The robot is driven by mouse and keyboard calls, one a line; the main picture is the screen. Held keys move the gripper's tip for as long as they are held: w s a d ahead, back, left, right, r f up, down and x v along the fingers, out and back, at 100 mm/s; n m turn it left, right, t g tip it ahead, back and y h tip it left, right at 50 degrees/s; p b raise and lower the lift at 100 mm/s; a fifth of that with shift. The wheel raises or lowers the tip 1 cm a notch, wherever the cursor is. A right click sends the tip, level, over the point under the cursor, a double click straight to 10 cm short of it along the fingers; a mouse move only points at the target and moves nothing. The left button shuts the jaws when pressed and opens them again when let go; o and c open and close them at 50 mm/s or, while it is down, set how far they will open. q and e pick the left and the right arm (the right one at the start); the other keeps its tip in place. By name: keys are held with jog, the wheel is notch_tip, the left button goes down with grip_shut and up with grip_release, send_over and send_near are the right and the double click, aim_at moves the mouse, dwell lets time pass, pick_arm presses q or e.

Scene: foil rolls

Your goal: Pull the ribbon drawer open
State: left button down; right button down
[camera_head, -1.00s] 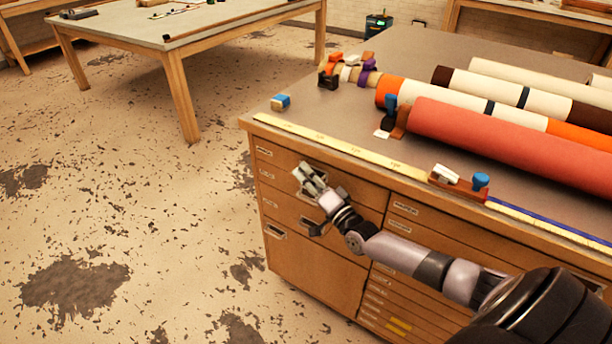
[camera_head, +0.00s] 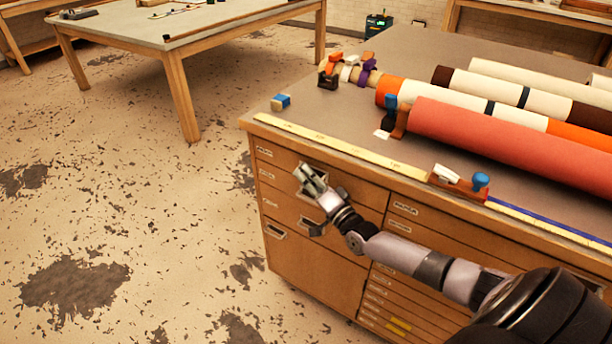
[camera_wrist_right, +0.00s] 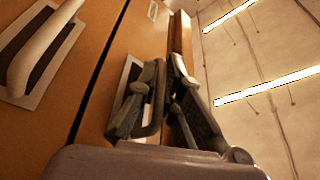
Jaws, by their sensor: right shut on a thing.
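The wooden cabinet (camera_head: 318,275) has drawers with pale labels and metal handles on its front. The labels are too small to read, so I cannot tell which drawer is the ribbon one. My right gripper (camera_head: 308,180) is shut on the handle of the upper left drawer (camera_head: 345,184), and its fingers partly hide that handle. In the right wrist view, the fingers (camera_wrist_right: 165,105) close at the handle plate (camera_wrist_right: 130,75). The drawer front looks flush with the cabinet. My left gripper is out of view.
A second handle (camera_wrist_right: 45,45) shows left of a dark seam in the wrist view. On the cabinet top lie a large red roll (camera_head: 510,145), other rolls, a yellow ruler strip (camera_head: 340,146) and a small blue block (camera_head: 281,102). Open floor (camera_head: 170,210) lies to the left.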

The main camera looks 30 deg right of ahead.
jog(key=shift+a, duration=0.1)
jog(key=s+a+p, duration=0.3)
jog(key=s+a, duration=0.1)
jog(key=a, duration=0.5)
jog(key=s+a+p, duration=0.4)
jog(key=a, duration=0.6)
jog(key=c, duration=2)
grip_release()
jog(key=shift+s, duration=0.1)
jog(key=v, duration=1.2)
